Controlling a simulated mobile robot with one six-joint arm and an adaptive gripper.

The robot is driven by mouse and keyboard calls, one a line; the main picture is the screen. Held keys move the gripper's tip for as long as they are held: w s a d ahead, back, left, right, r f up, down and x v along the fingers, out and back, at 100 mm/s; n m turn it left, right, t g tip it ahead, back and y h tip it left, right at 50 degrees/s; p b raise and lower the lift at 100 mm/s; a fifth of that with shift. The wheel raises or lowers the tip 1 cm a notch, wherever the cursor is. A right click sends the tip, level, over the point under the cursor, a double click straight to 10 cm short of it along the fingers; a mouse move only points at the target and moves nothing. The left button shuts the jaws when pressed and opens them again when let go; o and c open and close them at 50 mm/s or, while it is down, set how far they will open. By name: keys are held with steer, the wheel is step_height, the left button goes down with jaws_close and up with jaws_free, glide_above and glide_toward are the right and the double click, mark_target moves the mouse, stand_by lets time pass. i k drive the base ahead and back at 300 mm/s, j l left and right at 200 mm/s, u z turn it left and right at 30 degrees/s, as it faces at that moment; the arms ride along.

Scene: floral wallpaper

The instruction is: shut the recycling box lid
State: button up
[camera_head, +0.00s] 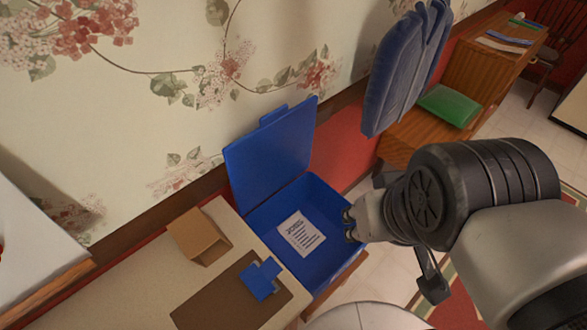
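The blue recycling box (321,222) stands open against the wall, in the middle of the view. Its blue lid (272,150) is raised, tilted up and back towards the wallpaper, hinged at the box's wall-side edge. A white printed sheet (301,234) lies inside the box. My gripper (385,215) is at the right of the box, and its near end overlaps the box's right rim in the picture. I cannot tell whether it touches the rim. My wrist hides part of it, and its fingers do not show clearly. I see nothing held in it.
A beige table (228,225) at lower left holds a brown cardboard box (200,236) and a small blue item (262,278) on a brown board (215,300). A blue padded chair back (400,70), a green object (449,106) and wooden furniture (490,66) stand right of the lid.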

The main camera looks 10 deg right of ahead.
mark_target(263, 160)
steer(key=i+l+u, duration=0.15)
steer(key=l+u, duration=0.25)
steer(key=i+l+u, duration=0.15)
steer(key=l+u, duration=0.25)
steer(key=j, duration=0.1)
